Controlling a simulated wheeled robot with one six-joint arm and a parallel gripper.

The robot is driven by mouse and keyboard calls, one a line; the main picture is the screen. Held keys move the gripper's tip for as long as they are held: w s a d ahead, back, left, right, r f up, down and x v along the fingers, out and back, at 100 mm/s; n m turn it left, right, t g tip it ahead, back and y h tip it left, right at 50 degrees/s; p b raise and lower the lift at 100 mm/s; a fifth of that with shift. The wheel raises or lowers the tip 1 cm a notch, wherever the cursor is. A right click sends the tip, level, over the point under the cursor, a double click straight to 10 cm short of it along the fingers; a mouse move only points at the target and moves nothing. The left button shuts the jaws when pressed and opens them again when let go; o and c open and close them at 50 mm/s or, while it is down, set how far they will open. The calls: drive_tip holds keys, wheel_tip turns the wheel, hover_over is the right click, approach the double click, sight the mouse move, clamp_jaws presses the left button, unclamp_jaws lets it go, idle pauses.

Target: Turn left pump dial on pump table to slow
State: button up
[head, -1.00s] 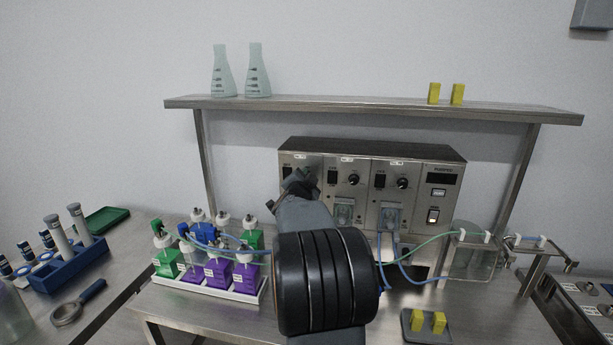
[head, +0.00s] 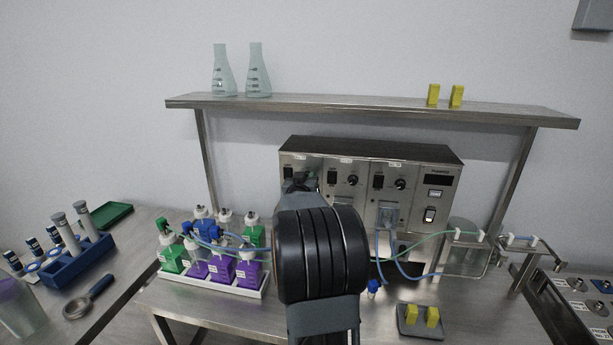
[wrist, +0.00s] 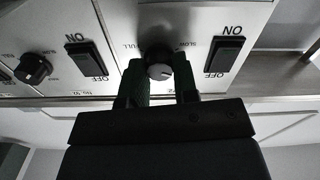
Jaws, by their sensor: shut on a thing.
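The left pump dial (wrist: 159,70) is a round dark knob with a pale face. It sits between the two fingers of my gripper (wrist: 160,82) in the wrist view, with FULL and SLOW printed beside it. The fingers are shut on it. I cannot clearly read where its mark points. An ON/OFF rocker switch (wrist: 228,54) is beside it. In the head view my gripper (head: 299,187) is at the left section of the metal pump console (head: 455,157), and my arm hides the left dial there.
The middle dial (head: 352,180) and right dial (head: 400,184) stay uncovered. A white rack (head: 250,291) of colored bottles stands left of my arm on the pump table (head: 190,310). Blue tubing (head: 378,250) hangs in front of the console. A tray (head: 421,331) with yellow blocks lies front right.

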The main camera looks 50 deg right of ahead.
drive_tip(key=n+p, duration=0.2)
drive_tip(key=n, duration=0.3)
drive_tip(key=shift+r+n, duration=0.15)
drive_tip(key=shift+n, duration=0.15)
drive_tip(key=shift+w+n+p, duration=0.1)
drive_tip(key=shift+n+p, duration=0.8)
drive_tip(key=shift+n, duration=1.4)
drive_tip(key=o, duration=0.9)
drive_tip(key=shift+f, duration=0.2)
drive_tip(key=b+v, duration=0.3)
drive_tip(key=v, duration=1.1)
drive_tip(key=shift+w, duration=0.1)
